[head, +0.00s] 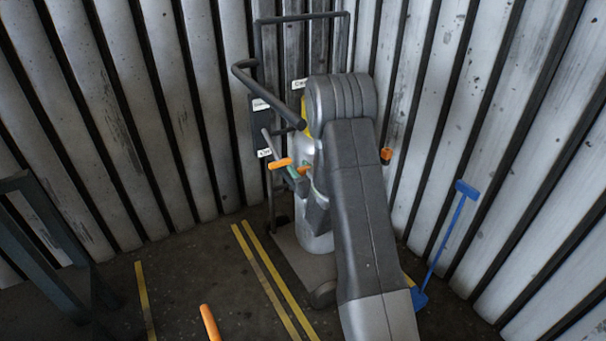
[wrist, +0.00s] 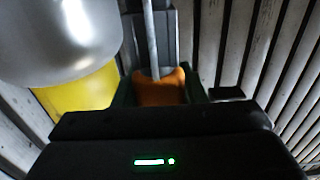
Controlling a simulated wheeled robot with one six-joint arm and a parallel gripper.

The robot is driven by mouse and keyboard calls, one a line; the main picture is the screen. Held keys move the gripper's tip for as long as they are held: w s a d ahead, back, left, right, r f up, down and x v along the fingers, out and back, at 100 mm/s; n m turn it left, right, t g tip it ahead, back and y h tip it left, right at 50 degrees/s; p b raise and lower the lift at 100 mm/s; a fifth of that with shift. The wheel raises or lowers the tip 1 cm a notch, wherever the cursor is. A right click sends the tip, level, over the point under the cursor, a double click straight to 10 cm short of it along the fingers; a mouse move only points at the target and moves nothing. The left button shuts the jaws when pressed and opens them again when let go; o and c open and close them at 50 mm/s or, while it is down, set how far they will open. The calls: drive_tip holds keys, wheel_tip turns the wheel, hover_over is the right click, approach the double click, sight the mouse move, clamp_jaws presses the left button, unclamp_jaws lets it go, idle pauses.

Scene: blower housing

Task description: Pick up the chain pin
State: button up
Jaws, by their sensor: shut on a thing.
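The chain pin shows as an orange handle (head: 280,163) with a thin grey rod, left of my arm in the head view. In the wrist view its orange grip (wrist: 160,88) sits between the dark green fingers, and the grey rod runs up and away from it. My gripper (head: 293,173) is shut on the orange grip. My arm hides part of the space behind the gripper.
A grey cylinder (head: 318,242) stands on a dark-framed trolley, close to the gripper; its silver body (wrist: 62,35) and yellow part (wrist: 85,92) fill the wrist view's left. A blue long-handled tool (head: 447,230) leans right. A dark frame (head: 45,230) stands left. Floor between is mostly clear.

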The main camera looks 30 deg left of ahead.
drive_tip(key=shift+r, duration=0.15)
drive_tip(key=shift+r, duration=0.3)
drive_tip(key=r+p+v, duration=0.1)
drive_tip(key=r+v, duration=0.1)
drive_tip(key=v, duration=1.6)
drive_tip(key=shift+r, duration=0.35)
drive_tip(key=shift+p, duration=0.3)
